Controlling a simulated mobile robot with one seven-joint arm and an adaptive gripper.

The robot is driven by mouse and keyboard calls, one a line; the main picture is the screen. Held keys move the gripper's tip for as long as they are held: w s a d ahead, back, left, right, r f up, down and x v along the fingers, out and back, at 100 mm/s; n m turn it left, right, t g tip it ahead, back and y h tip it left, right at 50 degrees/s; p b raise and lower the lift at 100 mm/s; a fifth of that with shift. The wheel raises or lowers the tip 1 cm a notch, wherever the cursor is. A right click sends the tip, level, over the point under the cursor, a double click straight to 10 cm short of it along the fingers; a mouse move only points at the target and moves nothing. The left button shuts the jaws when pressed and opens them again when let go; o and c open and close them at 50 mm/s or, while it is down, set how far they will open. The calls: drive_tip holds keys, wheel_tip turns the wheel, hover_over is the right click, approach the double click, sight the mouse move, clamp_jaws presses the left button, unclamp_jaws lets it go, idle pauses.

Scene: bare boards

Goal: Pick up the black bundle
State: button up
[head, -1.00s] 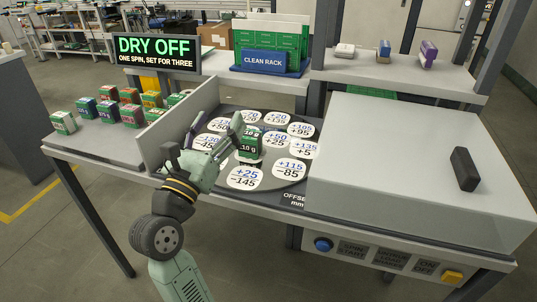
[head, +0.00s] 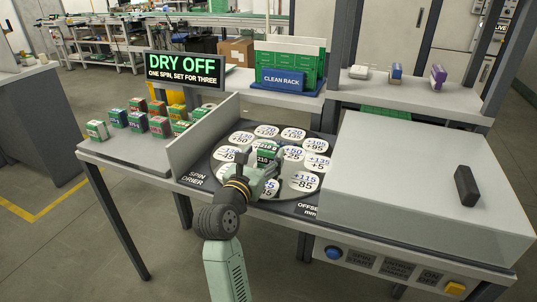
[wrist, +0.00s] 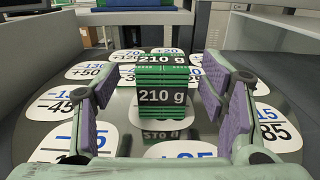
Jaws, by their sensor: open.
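The bundle (head: 265,157) is a small upright block with green edges and a dark, nearly black band marked 210 g. It stands on the spin drier's round plate (head: 222,159). In the wrist view the bundle (wrist: 164,95) is in the middle, upright, with its reflection below it. My gripper (head: 262,166) is low over the plate at the bundle. In the wrist view my gripper (wrist: 157,98) is open, one purple-padded finger on each side, with gaps between pads and bundle. The head view hides part of the bundle behind my gripper.
A grey wall (head: 203,134) borders the plate on the left, and a large pale housing (head: 410,175) on the right. Several coloured bundles (head: 137,121) stand on the left shelf. A blue clean rack (head: 282,80) and sign (head: 185,68) are behind.

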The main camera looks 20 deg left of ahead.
sight(265, 152)
drive_tip(key=w, duration=0.3)
drive_tip(key=shift+w+d+r+p, duration=0.2)
drive_tip(key=shift+w+p, duration=0.1)
drive_tip(key=c, duration=1.5)
